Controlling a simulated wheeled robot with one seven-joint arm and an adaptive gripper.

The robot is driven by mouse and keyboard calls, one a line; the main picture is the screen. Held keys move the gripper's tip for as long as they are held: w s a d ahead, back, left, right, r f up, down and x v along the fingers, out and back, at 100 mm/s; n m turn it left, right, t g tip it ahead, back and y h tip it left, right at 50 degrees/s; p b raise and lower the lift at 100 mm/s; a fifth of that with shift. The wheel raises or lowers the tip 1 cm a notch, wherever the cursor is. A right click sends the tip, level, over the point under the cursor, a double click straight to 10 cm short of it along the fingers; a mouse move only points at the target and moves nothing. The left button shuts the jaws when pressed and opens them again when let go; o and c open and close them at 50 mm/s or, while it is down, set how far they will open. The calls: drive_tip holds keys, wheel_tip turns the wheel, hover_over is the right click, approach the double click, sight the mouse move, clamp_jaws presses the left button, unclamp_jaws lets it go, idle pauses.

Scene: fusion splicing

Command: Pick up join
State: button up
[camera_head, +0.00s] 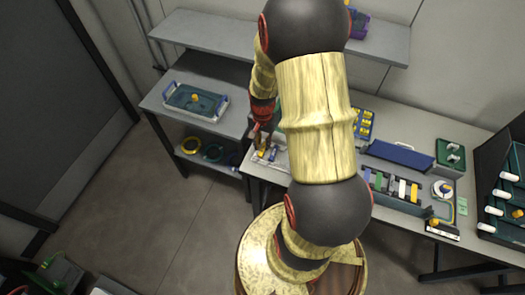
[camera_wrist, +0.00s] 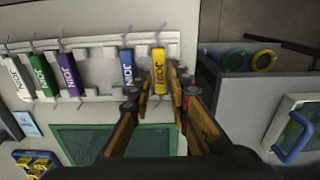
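Several small sleeves marked "JOIN" sit upright in a row across a white rack (camera_wrist: 105,41) in the wrist view. From left to right I see a white join (camera_wrist: 17,75), a green join (camera_wrist: 42,75), a purple join (camera_wrist: 69,73), a blue join (camera_wrist: 127,70) and a yellow join (camera_wrist: 159,70). My gripper (camera_wrist: 161,78) is open, with one fingertip on each side of the yellow join and visible gaps beside it. In the head view my gripper (camera_head: 262,140) is low over the left end of the workbench, and my arm hides part of that bench.
A grey shelf unit stands left of the bench, with a teal tray (camera_head: 196,101) on top and coloured rings (camera_head: 212,152) below. A long blue box (camera_head: 400,154) and a green case (camera_head: 450,155) stand farther right.

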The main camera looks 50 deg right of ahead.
wheel_tip(320, 180, down, 2)
drive_tip(key=shift+f, duration=0.2)
drive_tip(key=shift+c, duration=0.3)
drive_tip(key=c, duration=0.4)
clamp_jaws()
drive_tip(key=shift+r, duration=0.2)
